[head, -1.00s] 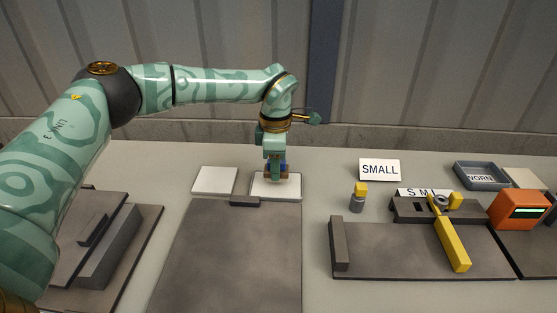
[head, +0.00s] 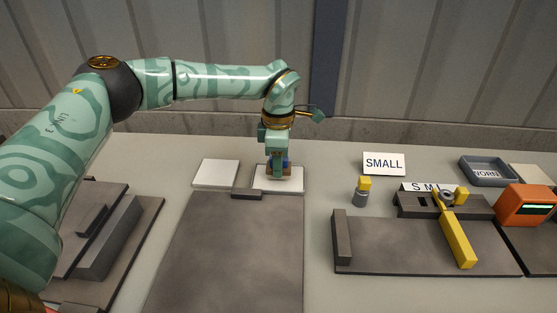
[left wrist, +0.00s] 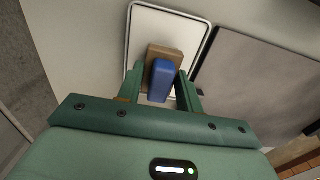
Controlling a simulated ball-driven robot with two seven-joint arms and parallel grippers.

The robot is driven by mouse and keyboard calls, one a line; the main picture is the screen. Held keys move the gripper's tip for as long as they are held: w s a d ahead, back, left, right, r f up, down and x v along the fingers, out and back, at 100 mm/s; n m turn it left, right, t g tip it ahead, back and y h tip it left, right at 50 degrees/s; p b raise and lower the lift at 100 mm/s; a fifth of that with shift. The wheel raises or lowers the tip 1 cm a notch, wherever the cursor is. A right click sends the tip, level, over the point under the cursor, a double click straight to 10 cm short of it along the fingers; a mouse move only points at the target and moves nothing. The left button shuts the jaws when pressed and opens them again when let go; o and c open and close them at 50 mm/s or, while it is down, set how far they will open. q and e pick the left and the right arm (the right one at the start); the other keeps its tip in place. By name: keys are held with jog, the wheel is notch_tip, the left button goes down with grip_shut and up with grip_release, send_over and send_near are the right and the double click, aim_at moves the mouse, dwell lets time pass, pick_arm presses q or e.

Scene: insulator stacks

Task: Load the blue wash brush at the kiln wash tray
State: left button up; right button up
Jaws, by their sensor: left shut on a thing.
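My left gripper (head: 278,167) is shut on the blue wash brush (left wrist: 161,80), a blue block with a tan-brown part (left wrist: 165,52) beside it. In the head view the brush (head: 287,163) is mostly hidden by the fingers. The gripper points down over the white, thin-rimmed kiln wash tray (head: 292,186), which also shows in the left wrist view (left wrist: 190,22). The brush is over the tray or touching it; I cannot tell which. My right gripper is not in view.
A white slab (head: 215,173) lies left of the tray, and a grey board (head: 230,250) with a small block (head: 247,194) lies in front. To the right are a SMALL sign (head: 384,163), a yellow-capped piece (head: 361,191), a yellow-handled tool (head: 458,240) and an orange device (head: 524,205).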

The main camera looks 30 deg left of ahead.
pick_arm(q)
jog(key=shift+f, duration=0.4)
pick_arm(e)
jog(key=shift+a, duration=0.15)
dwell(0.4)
pick_arm(q)
jog(key=shift+f+p, duration=0.1)
jog(key=shift+p, duration=0.3)
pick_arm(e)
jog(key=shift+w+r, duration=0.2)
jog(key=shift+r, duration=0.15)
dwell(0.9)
